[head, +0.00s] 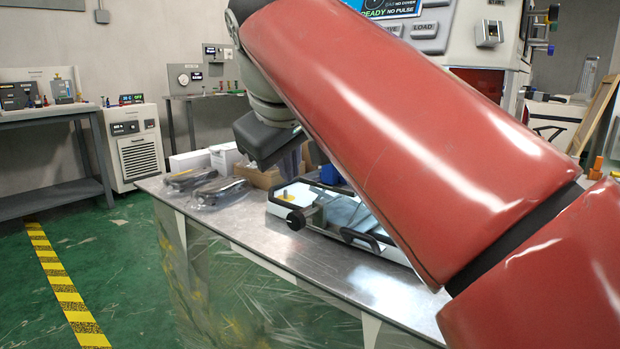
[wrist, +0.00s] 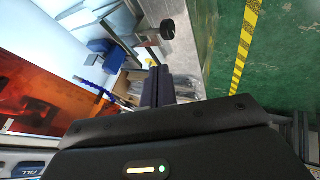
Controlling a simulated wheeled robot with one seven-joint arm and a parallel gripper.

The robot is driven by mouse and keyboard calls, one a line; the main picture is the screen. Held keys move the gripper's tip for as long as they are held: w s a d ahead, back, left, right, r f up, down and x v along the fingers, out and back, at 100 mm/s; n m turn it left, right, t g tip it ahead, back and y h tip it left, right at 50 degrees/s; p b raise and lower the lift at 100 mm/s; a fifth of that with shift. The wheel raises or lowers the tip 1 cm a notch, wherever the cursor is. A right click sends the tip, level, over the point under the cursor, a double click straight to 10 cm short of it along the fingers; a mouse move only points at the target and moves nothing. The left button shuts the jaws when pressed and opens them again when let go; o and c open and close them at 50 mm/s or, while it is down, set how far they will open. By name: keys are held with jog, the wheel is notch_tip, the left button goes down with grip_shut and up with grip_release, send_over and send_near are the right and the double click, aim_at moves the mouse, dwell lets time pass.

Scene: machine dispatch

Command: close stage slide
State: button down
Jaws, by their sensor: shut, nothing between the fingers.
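What looks like the stage slide is a flat white frame (head: 284,208) with black handles and a round black knob, lying on the metal table. My red arm hides its right part. In the wrist view a round black knob (wrist: 167,30) on a light mount shows beyond the fingers, beside a dark rail. My gripper (wrist: 157,72) has its dark fingers together with nothing between them. In the head view its dark body (head: 265,139) hangs above and behind the frame, and its fingertips are not clear. I cannot tell whether it touches anything.
Two dark wrapped items (head: 218,190) lie on the metal table (head: 245,224), with cardboard boxes (head: 262,178) behind. A machine with an orange window (wrist: 40,75) stands close by in the wrist view. Green floor with a yellow-black stripe (head: 62,285) is clear at left.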

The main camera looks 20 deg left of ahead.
jog(key=b, duration=0.2)
send_near(309, 207)
notch_tip(309, 207, down, 4)
jog(key=s+a, duration=0.1)
jog(key=a, duration=0.1)
jog(key=w, duration=0.2)
jog(key=w+d+p, duration=0.1)
jog(key=shift+w+d+r, duration=0.15)
jog(key=shift+w, duration=0.2)
